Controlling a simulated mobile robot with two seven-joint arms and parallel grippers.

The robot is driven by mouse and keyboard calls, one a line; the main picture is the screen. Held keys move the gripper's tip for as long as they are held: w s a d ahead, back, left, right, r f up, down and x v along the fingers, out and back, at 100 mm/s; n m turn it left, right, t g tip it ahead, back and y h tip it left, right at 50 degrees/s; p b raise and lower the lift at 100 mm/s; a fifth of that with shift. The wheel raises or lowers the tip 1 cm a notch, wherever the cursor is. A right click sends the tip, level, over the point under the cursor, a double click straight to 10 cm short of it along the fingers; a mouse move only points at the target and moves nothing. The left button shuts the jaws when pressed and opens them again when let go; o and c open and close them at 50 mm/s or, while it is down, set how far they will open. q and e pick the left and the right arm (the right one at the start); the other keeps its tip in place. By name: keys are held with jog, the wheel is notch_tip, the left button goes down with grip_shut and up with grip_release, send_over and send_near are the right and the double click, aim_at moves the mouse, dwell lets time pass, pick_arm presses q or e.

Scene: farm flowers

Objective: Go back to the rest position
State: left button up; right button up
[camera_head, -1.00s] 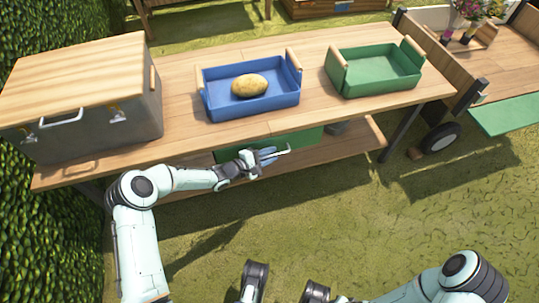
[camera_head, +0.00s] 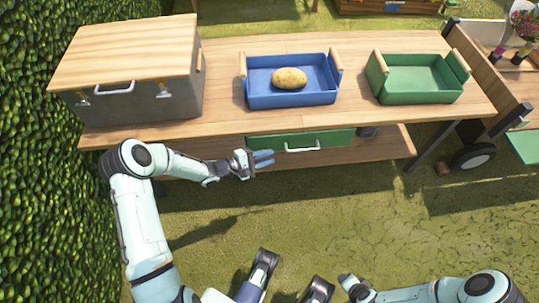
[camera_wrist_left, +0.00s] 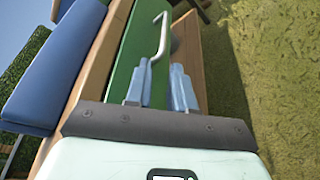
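My left gripper (camera_head: 264,160) is in front of the table, near the green drawer (camera_head: 282,142) under the tabletop. In the left wrist view its two bluish fingers (camera_wrist_left: 160,88) stand apart with nothing between them. The drawer's pale handle (camera_head: 302,149) is just to the right of the gripper and apart from it in the head view. It also shows beyond the fingers in the left wrist view (camera_wrist_left: 162,38). The drawer looks closed. My right arm (camera_head: 425,291) is low at the bottom right; its fingers cannot be made out.
On the wooden table (camera_head: 225,113) stand a grey box with a wooden lid (camera_head: 125,55), a blue crate (camera_head: 290,99) holding a potato (camera_head: 289,77), and an empty-looking green crate (camera_head: 413,98). A hedge (camera_head: 45,190) borders the left. A wheeled cart (camera_head: 487,75) stands at right. Grass in front is open.

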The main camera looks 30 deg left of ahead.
dwell(0.4)
